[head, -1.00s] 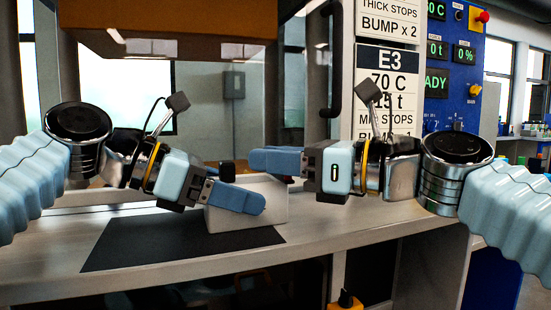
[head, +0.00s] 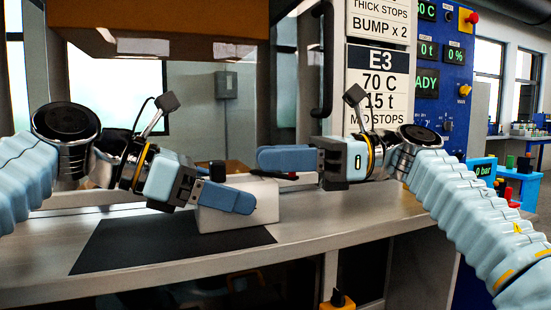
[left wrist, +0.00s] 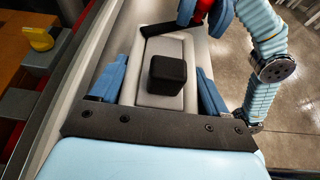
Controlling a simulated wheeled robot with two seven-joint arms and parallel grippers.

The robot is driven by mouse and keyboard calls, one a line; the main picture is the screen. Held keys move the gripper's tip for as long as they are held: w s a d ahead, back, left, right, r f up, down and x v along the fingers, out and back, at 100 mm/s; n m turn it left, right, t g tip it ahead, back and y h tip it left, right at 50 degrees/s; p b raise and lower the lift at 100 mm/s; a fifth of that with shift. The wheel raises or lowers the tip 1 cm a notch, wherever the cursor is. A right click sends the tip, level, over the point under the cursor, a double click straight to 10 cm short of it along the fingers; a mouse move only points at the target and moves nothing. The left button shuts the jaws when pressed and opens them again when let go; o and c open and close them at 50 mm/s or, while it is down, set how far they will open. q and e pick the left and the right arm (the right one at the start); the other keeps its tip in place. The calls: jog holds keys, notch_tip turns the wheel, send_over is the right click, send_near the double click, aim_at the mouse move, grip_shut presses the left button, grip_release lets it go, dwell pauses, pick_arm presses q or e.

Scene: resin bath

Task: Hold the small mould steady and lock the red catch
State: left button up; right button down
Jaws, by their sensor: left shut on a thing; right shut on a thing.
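The small mould (head: 268,205) is a pale grey block on the bench, with a black knob (left wrist: 168,74) on top. My left gripper (left wrist: 158,86) is shut on the mould, one blue finger on each side. In the head view the near finger covers part of the block's front. The fingers hide most of the catch.
A black mat (head: 160,242) lies on the bench (head: 330,228) in front of the mould. An orange press part (head: 170,18) hangs above. A sign panel (head: 378,75) and a blue control panel (head: 442,85) stand behind my right arm.

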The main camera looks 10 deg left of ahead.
jog(key=shift+d+n+g+h, duration=0.15)
jog(key=shift+n+g+h, duration=0.15)
jog(key=shift+n+g, duration=0.3)
jog(key=c, duration=1)
grip_release()
jog(key=shift+m, duration=0.3)
